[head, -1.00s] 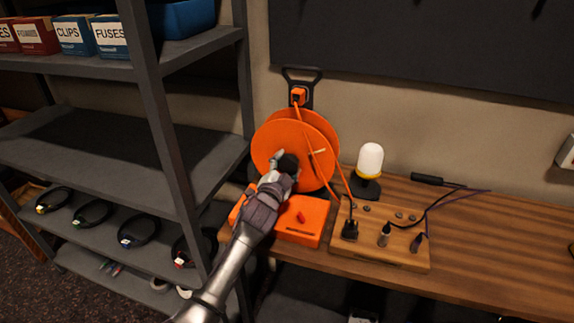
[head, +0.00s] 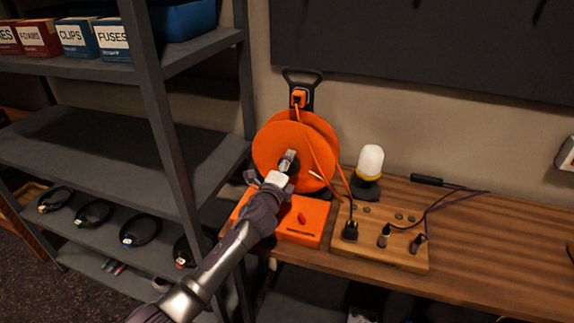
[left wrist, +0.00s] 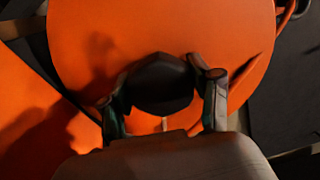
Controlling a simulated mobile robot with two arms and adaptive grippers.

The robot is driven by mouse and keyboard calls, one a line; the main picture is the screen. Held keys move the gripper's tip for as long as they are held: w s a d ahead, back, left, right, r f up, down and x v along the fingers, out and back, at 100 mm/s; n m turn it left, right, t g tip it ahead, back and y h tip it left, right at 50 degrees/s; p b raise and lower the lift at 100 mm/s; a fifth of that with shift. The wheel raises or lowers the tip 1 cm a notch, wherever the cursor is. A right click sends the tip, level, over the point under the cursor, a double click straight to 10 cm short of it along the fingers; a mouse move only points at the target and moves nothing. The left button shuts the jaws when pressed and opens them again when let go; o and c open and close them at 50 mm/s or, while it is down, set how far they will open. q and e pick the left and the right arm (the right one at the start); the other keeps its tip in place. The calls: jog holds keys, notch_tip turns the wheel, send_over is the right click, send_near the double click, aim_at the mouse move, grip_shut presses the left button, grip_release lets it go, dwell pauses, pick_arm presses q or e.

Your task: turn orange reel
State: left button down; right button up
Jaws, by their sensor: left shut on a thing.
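The orange reel (head: 268,146) stands upright on an orange base (head: 309,217) at the left end of the wooden bench. Its face fills much of the left wrist view (left wrist: 170,25). My left gripper (head: 287,163) is at the front of the reel, a little below its middle. In the left wrist view the two fingers (left wrist: 165,90) are shut around a dark knob (left wrist: 160,80) on the reel's face. An orange cord (head: 308,139) runs from a plug above the reel down across its right side. My right gripper is not in view.
A wooden socket board (head: 400,258) with dark plugs and a white lamp (head: 370,160) stand right of the reel. A grey metal shelf (head: 75,148) with boxes and coiled bands stands close on the left. The bench's right part is mostly clear.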

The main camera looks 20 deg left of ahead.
pick_arm(q)
jog(key=m+p, duration=0.1)
jog(key=m, duration=0.3)
jog(key=shift+m, duration=0.4)
dwell(0.4)
jog(key=shift+c, duration=1.2)
grip_release()
jog(key=shift+s, duration=0.1)
jog(key=s, duration=1.1)
jog(key=shift+s+a, duration=0.15)
jog(key=shift+s, duration=0.25)
